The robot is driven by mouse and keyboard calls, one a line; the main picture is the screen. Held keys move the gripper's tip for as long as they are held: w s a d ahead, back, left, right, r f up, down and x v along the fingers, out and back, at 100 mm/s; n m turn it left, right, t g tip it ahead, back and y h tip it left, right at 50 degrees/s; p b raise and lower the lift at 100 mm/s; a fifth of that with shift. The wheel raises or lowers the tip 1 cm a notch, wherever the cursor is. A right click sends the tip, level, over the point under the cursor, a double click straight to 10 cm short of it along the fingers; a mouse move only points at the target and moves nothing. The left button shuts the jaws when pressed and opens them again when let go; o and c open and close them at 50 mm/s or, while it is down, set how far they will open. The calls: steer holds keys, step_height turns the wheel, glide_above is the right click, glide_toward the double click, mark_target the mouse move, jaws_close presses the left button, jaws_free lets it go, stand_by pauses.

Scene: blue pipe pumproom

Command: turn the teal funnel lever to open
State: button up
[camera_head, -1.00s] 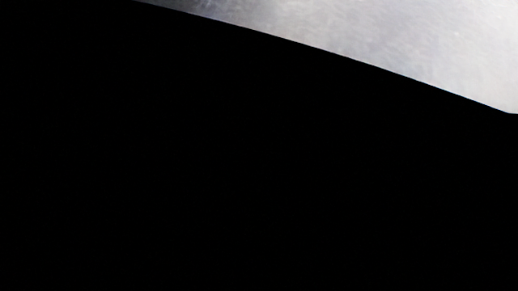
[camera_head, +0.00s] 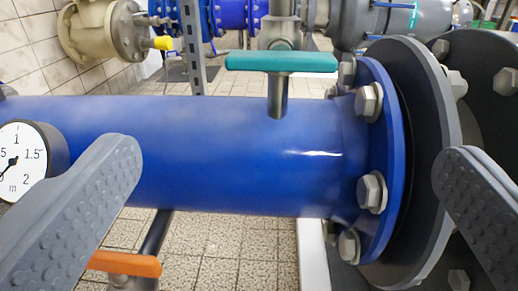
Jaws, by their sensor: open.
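The teal lever (camera_head: 281,61) lies crosswise, level in the picture, at the upper middle of the head camera view. It sits on a grey metal valve stem (camera_head: 278,97) in front of the blue pipe's upper edge. My gripper (camera_head: 288,165) is open, with one grey ridged finger at the lower left and the other at the right edge. Nothing is between the fingers except the view of the pipe behind. The lever is above the level of the fingertips and apart from them. No funnel can be made out for certain.
A large blue pipe (camera_head: 190,155) crosses the view and ends in a bolted blue flange (camera_head: 385,150) beside dark grey flanges at right. A pressure gauge (camera_head: 22,160) is at left. An orange lever (camera_head: 125,264) lies below the pipe. Tiled floor (camera_head: 215,255) shows beneath.

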mark_target(281, 65)
steer(key=shift+w+f+b, duration=0.15)
steer(key=shift+w+b, duration=1.15)
steer(key=shift+w, duration=5.5)
